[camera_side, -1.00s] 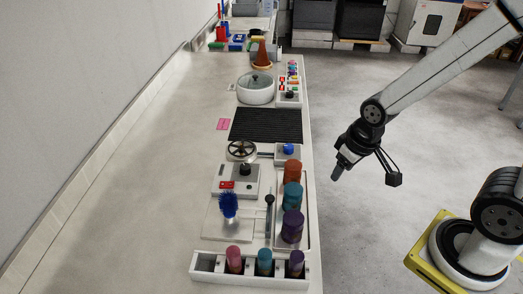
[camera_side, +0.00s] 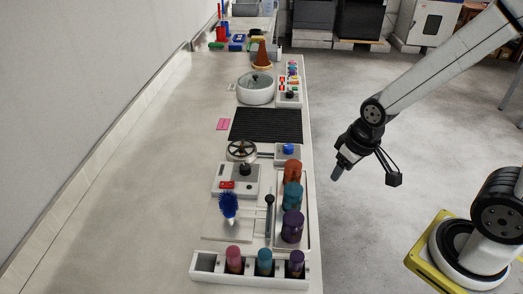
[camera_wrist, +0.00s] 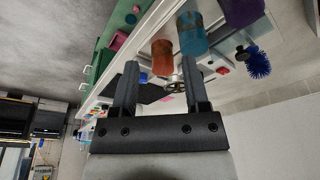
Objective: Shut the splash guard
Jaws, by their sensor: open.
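I cannot make out a splash guard with certainty in either view. My gripper (camera_side: 338,172) hangs in the air right of the bench, over the floor, touching nothing. In the wrist view my gripper (camera_wrist: 160,82) is open and empty, its two dark fingers well apart. The bench (camera_side: 150,150) runs from front to back left of the gripper. Several coloured cylinders line its right edge, among them an orange one (camera_side: 292,172), a teal one (camera_side: 292,197) and a purple one (camera_side: 292,228).
On the bench are a handwheel (camera_side: 241,150), a box with a red switch (camera_side: 227,185), a blue brush (camera_side: 229,206), an upright lever (camera_side: 269,215), a black mat (camera_side: 266,125) and a lidded pot (camera_side: 255,91). A white slotted rack (camera_side: 208,264) stands in front. The bench's left side is clear.

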